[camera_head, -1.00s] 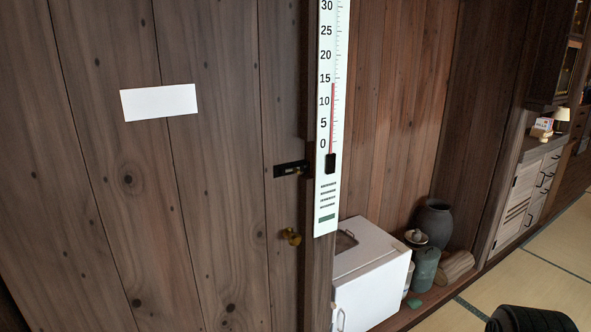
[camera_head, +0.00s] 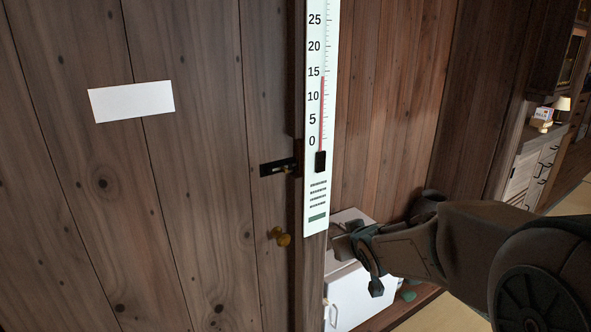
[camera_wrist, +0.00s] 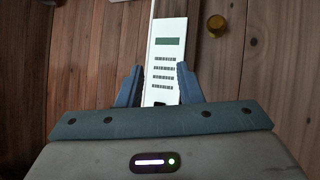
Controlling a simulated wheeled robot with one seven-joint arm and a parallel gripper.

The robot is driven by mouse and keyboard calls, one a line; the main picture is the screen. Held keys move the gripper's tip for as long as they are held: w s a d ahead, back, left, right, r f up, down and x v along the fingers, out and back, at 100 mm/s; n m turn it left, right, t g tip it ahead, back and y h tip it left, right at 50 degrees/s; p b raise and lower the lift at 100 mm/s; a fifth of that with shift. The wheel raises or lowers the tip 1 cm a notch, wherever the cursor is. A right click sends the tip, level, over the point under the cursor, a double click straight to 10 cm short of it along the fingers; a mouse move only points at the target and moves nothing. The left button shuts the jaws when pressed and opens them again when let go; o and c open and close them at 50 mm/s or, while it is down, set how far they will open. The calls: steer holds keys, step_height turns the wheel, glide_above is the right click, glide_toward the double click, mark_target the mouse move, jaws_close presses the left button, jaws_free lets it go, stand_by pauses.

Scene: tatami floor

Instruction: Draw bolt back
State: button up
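The bolt (camera_head: 279,168) is a small dark fitting with a brass-coloured bit, set at the right edge of the dark plank door (camera_head: 180,200), just left of the thermometer. A round brass knob (camera_head: 281,237) sits below it; a brass knob also shows in the wrist view (camera_wrist: 216,25). My gripper (camera_head: 340,240) is right of and below the bolt, apart from it. In the wrist view its two blue-grey fingers (camera_wrist: 160,85) stand apart, with the thermometer's lower end seen between them. I see no grip on anything. The bolt is not clearly visible in the wrist view.
The tall white thermometer (camera_head: 318,130) hangs on the post right of the bolt, close to my gripper. A white box (camera_head: 350,300) stands below my arm. A blank white paper (camera_head: 131,101) is on the door. Cabinets (camera_head: 530,165) stand at the far right.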

steer(key=w+a+r+n+t+y, duration=0.1)
steer(key=w+a+r+t+y, duration=0.15)
steer(key=w+a+y, duration=0.2)
steer(key=n+t+y+p, duration=0.1)
steer(key=y, duration=0.3)
glide_toward(287, 171)
steer(key=shift+h, duration=0.25)
steer(key=p+x, duration=0.3)
steer(key=x, duration=0.5)
steer(key=shift+a+r, duration=0.15)
steer(key=shift+a, duration=0.15)
jaws_close()
